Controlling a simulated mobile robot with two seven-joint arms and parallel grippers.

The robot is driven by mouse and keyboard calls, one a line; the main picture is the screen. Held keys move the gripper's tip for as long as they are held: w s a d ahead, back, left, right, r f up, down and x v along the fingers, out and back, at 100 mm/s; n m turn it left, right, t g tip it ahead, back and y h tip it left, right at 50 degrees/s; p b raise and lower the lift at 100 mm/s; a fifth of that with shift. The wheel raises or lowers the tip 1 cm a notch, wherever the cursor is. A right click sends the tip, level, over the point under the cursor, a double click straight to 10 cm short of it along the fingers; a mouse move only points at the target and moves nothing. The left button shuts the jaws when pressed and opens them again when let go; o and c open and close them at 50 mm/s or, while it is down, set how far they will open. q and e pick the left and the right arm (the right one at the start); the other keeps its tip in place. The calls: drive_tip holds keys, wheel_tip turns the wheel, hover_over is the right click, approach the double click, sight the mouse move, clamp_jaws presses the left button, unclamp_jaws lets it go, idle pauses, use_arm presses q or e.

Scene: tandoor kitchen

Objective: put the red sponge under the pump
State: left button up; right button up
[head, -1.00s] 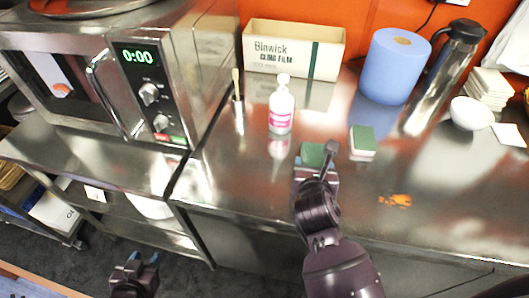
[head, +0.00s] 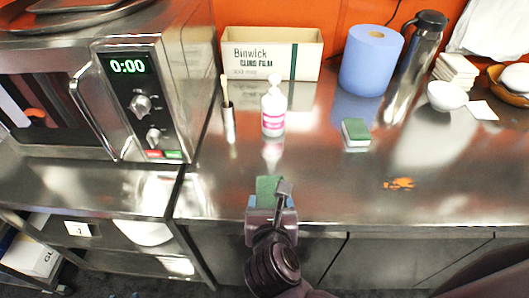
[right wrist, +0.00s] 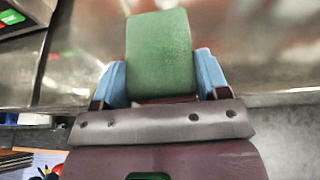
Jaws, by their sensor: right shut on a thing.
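The pump bottle (head: 273,112), white with a pink label, stands upright on the steel counter. My right gripper (head: 267,200) is at the counter's front edge, in front of the bottle and apart from it. Its blue fingers are shut on a sponge with a green top (head: 268,187). In the right wrist view the sponge (right wrist: 160,52) sits between the fingers (right wrist: 160,78). Its green face shows, with a thin reddish strip at its near end; most of its body is hidden. My left gripper is not in view.
A second green-topped sponge (head: 356,134) with a pale body lies right of the bottle. A brush holder (head: 229,124) stands left of it, the film box (head: 272,53) behind. An orange spill (head: 399,184) marks the counter (head: 330,195). A blue roll (head: 370,62) stands farther back.

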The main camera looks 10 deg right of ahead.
drive_tip(key=shift+r, duration=0.25)
drive_tip(key=shift+w+r+h, duration=0.15)
drive_tip(key=shift+h, duration=0.15)
hover_over(272, 159)
drive_tip(key=shift+p, duration=0.45)
drive_tip(key=shift+f, duration=0.2)
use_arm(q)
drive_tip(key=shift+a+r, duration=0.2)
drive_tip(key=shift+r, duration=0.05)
use_arm(e)
drive_tip(key=shift+f, duration=1.6)
use_arm(q)
drive_tip(key=shift+b, duration=0.3)
use_arm(e)
drive_tip(key=shift+f, duration=0.15)
drive_tip(key=o, duration=0.9)
